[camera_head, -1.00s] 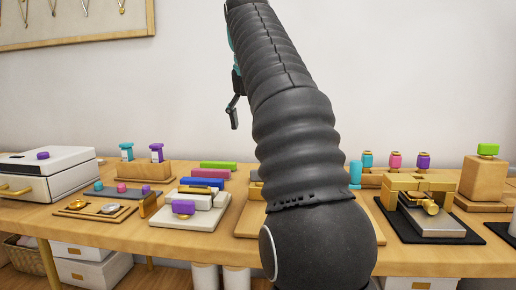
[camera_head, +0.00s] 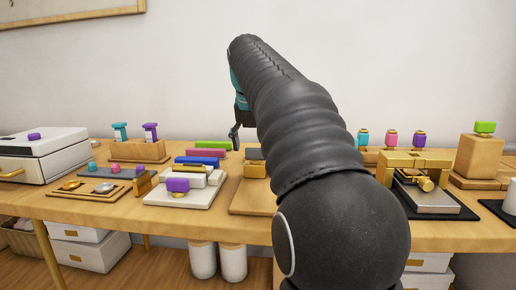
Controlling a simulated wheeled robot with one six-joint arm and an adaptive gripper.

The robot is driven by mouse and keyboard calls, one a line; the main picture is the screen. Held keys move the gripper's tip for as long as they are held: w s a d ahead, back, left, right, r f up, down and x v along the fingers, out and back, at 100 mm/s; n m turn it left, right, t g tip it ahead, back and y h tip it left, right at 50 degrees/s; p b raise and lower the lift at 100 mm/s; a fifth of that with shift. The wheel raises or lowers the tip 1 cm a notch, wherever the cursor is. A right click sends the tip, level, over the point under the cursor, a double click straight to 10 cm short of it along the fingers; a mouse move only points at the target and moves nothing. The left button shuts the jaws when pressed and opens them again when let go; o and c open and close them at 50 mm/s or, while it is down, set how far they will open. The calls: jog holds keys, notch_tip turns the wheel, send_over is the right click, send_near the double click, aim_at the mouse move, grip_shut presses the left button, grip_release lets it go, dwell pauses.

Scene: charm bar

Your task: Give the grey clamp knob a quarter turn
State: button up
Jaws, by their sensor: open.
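I cannot pick out a grey clamp knob for certain. A dark grey piece (camera_head: 254,154) sits on a wooden block on the wooden board (camera_head: 245,203), left of my arm. My arm hides the rest of that board. My gripper (camera_head: 236,138) shows only in part beyond my arm, in the air over the back of the bench. One dark finger points down, open, and nothing is seen in it.
The wooden bench (camera_head: 120,212) is crowded. A white base with a purple knob (camera_head: 178,185) stands at centre left, a white box (camera_head: 45,158) at far left. A gold press (camera_head: 420,160) and a wooden block with a green top (camera_head: 482,150) stand at right.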

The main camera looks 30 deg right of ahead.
jog(key=shift+w+d+f, duration=0.1)
jog(key=shift+d+f, duration=0.1)
jog(key=shift+f, duration=0.1)
jog(key=shift+a, duration=0.1)
jog(key=c, duration=1.2)
jog(key=shift+o, duration=1.3)
jog(key=shift+c, duration=0.8)
jog(key=shift+r+m+p, duration=0.25)
jog(key=shift+m+p, duration=0.15)
jog(key=shift+p, duration=0.1)
jog(key=shift+f+m+g+h, duration=0.2)
jog(key=shift+m+g+h, duration=0.25)
jog(key=shift+m, duration=0.85)
